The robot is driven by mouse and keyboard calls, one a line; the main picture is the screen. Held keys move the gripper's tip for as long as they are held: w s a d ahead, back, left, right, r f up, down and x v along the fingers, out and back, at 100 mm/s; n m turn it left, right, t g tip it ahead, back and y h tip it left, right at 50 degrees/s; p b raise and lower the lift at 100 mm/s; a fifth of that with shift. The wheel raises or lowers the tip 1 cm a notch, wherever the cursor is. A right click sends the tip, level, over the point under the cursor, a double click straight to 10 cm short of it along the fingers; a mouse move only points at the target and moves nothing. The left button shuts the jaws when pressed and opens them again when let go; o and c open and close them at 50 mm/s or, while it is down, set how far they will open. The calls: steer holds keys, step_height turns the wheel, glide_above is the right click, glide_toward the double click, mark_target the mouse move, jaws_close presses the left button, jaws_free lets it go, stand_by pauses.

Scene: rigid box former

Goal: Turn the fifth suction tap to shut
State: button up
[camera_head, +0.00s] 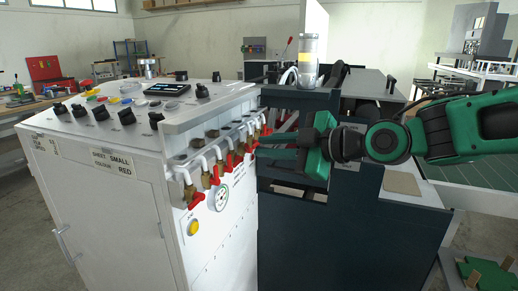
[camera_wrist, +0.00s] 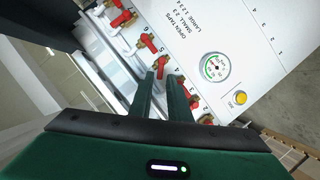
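A row of brass suction taps with red handles (camera_head: 212,181) runs along the side of the white machine. In the wrist view the printed numbers rise toward the upper left. The fifth tap (camera_wrist: 143,43) appears to be the red-handled one beside the number 5, just beyond my fingertips. My gripper (camera_wrist: 164,74) is open, its two green fingers apart and pointing at the tap row. The fingers hide part of the taps near number 4. In the head view my gripper (camera_head: 263,146) reaches in from the right at the far taps; contact cannot be told.
A round gauge (camera_head: 221,197) and a yellow button (camera_head: 193,228) sit on the panel below the taps. The white machine's top (camera_head: 110,110) carries knobs and a small display.

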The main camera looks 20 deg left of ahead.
mark_target(248, 148)
steer(key=shift+x, duration=1.9)
steer(key=shift+c, duration=0.2)
jaws_close()
steer(key=shift+f, duration=0.1)
steer(key=n+t, duration=0.1)
steer(key=n, duration=0.1)
steer(key=f+n+y, duration=0.1)
steer(key=shift+s+f+n+t, duration=0.1)
steer(key=shift+s+n+t, duration=0.3)
steer(key=shift+s+f+n+t+y, duration=0.1)
steer(key=shift+f+n+t+y, duration=0.2)
steer(key=shift+n, duration=0.6)
steer(key=shift+f+n+t+y, duration=0.2)
steer(key=shift+f+n+y, duration=0.1)
steer(key=shift+n, duration=0.6)
steer(key=shift+o, duration=0.2)
jaws_free()
